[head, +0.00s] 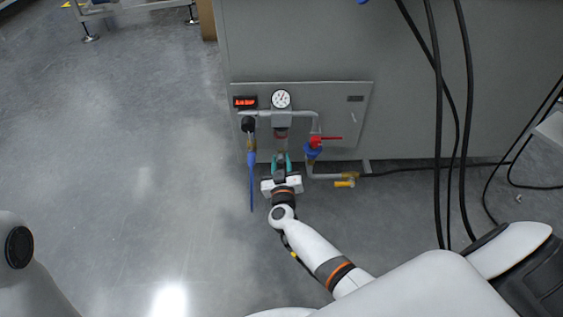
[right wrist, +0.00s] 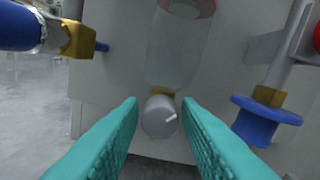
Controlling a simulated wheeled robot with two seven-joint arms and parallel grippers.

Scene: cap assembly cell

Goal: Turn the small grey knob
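The small grey knob (right wrist: 159,117) shows in the right wrist view, below a clear cylindrical bowl. It is round, with a short white mark on its face. My right gripper (right wrist: 160,104) has two teal fingers spread apart, one on each side of the knob. A narrow gap seems to remain on each side; whether the fingers reach around the knob is hard to tell. In the head view my right gripper (head: 281,164) is at the lower part of the panel and hides the knob. My left gripper is not in view.
A panel (head: 355,125) carries a round gauge (head: 281,99), a red display (head: 245,102) and pipes. A blue-handled valve (head: 252,165) is left of the gripper, a red-handled valve (head: 325,138) right. Black cables (head: 437,130) hang at right. The floor at left is clear.

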